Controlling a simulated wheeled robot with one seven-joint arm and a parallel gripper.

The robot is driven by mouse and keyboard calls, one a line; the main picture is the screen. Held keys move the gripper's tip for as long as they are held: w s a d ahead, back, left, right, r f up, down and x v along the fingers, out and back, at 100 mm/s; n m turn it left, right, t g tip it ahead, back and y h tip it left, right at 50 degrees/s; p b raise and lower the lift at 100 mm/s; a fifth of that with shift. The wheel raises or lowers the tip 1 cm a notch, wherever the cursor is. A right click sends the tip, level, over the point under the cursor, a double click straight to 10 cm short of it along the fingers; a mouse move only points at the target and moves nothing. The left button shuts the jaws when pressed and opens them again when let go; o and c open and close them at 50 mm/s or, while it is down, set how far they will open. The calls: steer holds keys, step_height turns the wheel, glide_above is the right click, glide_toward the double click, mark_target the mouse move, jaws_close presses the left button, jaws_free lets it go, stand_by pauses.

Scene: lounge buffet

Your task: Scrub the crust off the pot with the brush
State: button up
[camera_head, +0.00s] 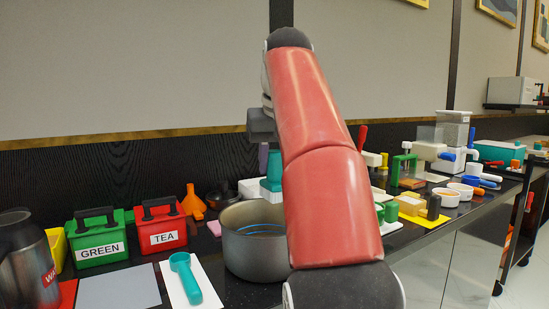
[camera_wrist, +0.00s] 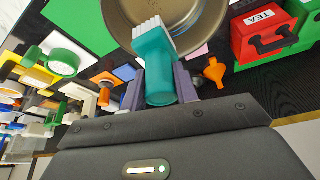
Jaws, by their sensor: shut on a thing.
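The grey metal pot (camera_head: 247,250) stands on the dark counter, left of my arm in the head view. A blue arc shows inside it; I cannot make out a crust. In the wrist view the pot (camera_wrist: 195,22) is at the top, partly cut off. My gripper (camera_wrist: 160,84) is shut on the teal brush (camera_wrist: 163,58), with one finger on each side of its handle. The white bristles (camera_wrist: 152,32) point toward the pot and overlap it in the picture; contact cannot be told. In the head view the brush (camera_head: 271,186) shows behind the pot, partly hidden by my arm.
A green GREEN box (camera_head: 98,253) and red TEA box (camera_head: 160,240) stand left of the pot. A teal scoop (camera_head: 184,278) lies on a white mat in front. An orange funnel (camera_head: 193,201) is behind. Several blocks and bowls crowd the counter to the right.

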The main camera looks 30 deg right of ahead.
steer(key=shift+f+b, duration=4.4)
steer(key=shift+f, duration=1.6)
steer(key=shift+o, duration=1.3)
jaws_close()
steer(key=shift+f+b, duration=0.5)
steer(key=shift+f, duration=0.15)
steer(key=shift+s+r, duration=0.1)
steer(key=shift+s, duration=0.8)
steer(key=shift+w, duration=0.15)
